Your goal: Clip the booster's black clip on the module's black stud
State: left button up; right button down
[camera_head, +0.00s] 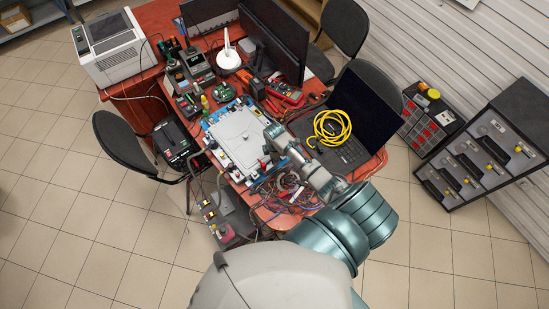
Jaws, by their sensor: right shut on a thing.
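The module (240,138) is a pale grey, flat-topped unit with blue edges, lying near the middle of the red desk. Its black stud is too small to make out. A black box (175,143), which looks like the booster, is at the desk's left side by the chair; cables run near it. My right gripper (270,136) is over the module's right edge, at the end of my arm from the lower right. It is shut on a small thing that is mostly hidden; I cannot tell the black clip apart. My left gripper is not in view.
A laptop with a coiled yellow cable (330,128) stands right of my arm. Tangled wires (284,192) lie at the desk's near edge. Monitors (272,42), meters and tools crowd the back. A dark chair (122,143) is at left.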

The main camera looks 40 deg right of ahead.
jog(key=c, duration=0.7)
grip_release()
jog(key=shift+r, duration=4.45)
